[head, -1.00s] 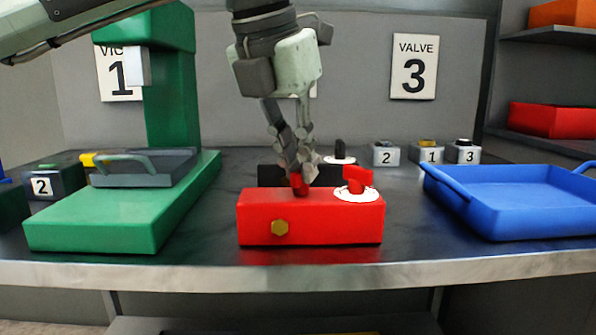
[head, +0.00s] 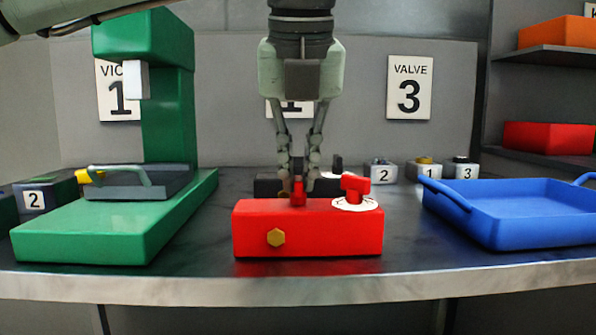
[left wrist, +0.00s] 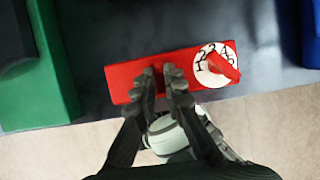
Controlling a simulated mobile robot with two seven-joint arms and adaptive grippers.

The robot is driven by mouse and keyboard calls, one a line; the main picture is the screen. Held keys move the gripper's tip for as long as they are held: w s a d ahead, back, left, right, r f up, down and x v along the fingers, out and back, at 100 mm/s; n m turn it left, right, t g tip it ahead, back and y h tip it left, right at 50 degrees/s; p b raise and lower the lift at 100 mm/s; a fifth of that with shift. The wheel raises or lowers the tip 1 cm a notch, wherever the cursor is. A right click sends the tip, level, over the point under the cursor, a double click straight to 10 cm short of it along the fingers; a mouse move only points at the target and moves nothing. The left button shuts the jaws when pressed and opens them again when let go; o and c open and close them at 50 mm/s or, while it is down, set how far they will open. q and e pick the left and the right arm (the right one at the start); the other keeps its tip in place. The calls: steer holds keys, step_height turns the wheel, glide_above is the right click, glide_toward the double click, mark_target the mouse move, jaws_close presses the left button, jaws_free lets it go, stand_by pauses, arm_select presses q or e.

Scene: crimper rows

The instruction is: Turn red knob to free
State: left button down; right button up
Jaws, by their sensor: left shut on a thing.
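In the left wrist view the red knob (left wrist: 222,66) points diagonally across the dial, which carries numbers. A small red post (head: 299,193) rises left of the dial. My left gripper (head: 299,180) points down and is shut on this post, apart from the dial knob. My right gripper is out of view.
A green press (head: 100,225) stands left. A blue tray (head: 520,215) is right, with bare bench between it and the red box. A black block sits behind the box. Small numbered grey boxes (head: 384,172) stand at the back right.

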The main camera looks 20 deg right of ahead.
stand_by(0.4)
arm_select(q)
steer(key=c, duration=1.6)
jaws_free()
steer(key=shift+r, duration=0.1)
steer(key=v, duration=1.2)
